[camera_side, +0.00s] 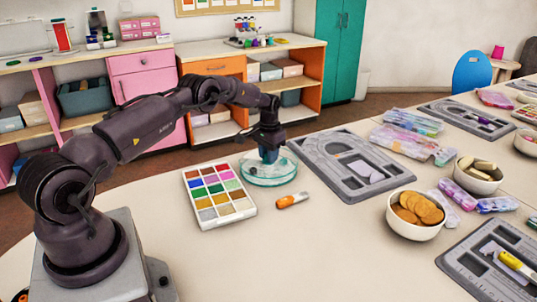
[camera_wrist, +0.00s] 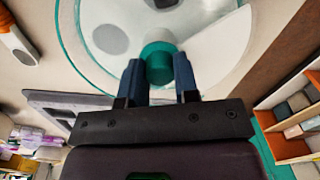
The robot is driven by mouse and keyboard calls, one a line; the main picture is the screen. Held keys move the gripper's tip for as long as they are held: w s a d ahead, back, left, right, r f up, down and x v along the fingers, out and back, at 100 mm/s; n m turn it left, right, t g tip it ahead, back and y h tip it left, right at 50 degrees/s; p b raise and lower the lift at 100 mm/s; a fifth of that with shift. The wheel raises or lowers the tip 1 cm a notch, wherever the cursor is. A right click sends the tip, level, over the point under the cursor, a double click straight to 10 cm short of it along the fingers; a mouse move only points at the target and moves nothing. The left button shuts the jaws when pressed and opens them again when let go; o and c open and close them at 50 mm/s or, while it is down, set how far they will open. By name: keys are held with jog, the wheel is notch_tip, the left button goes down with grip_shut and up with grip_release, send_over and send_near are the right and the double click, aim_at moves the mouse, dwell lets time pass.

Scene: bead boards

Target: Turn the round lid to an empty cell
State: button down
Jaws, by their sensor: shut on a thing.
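The round lid (camera_side: 284,178) is a clear disc with a teal rim on a round case on the table, beside a tray of coloured squares. In the wrist view the lid (camera_wrist: 100,72) has a teal knob (camera_wrist: 158,63) at its centre. My gripper (camera_side: 268,154) points down over the middle of the lid. In the wrist view its blue-grey fingers (camera_wrist: 159,74) are shut on the knob, one on each side. Through the lid I see a grey round patch (camera_wrist: 110,39) and a pale wedge (camera_wrist: 217,48). I cannot make out the separate cells' contents clearly.
A tray of coloured squares (camera_side: 251,213) lies left of the case, and a grey board (camera_side: 345,190) lies to its right. An orange-handled tool (camera_side: 291,200) lies in front. A bowl of round biscuits (camera_side: 412,232) stands further right.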

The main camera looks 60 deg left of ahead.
jog(key=n, duration=1.3)
jog(key=shift+w+n, duration=0.1)
jog(key=shift+n, duration=0.2)
jog(key=n, duration=1.2)
jog(key=shift+n, duration=0.3)
jog(key=n, duration=0.4)
jog(key=shift+n, duration=2.2)
